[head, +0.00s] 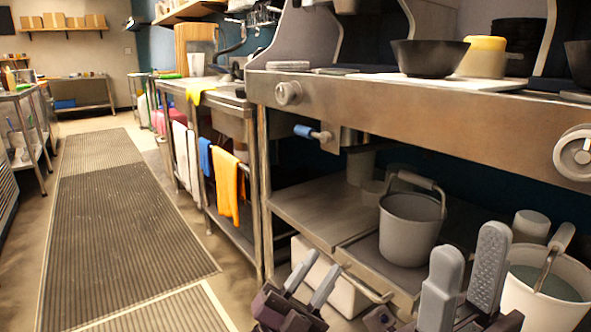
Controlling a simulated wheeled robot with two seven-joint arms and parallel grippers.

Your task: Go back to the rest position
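My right gripper (471,247) is at the lower right, closer to the camera. Its two grey fingers also stand apart and look empty. It is in front of the shelf, between a grey bucket and a white bucket in the picture. Both wrists are cut off by the bottom edge.
A steel counter (400,107) carries a dark bowl (428,58) and a yellow-topped container (482,57). Below are a grey bucket (409,230) and a white bucket (540,305). Towels hang from a rail further back, including an orange one (229,187). The matted aisle (125,215) at left is clear.

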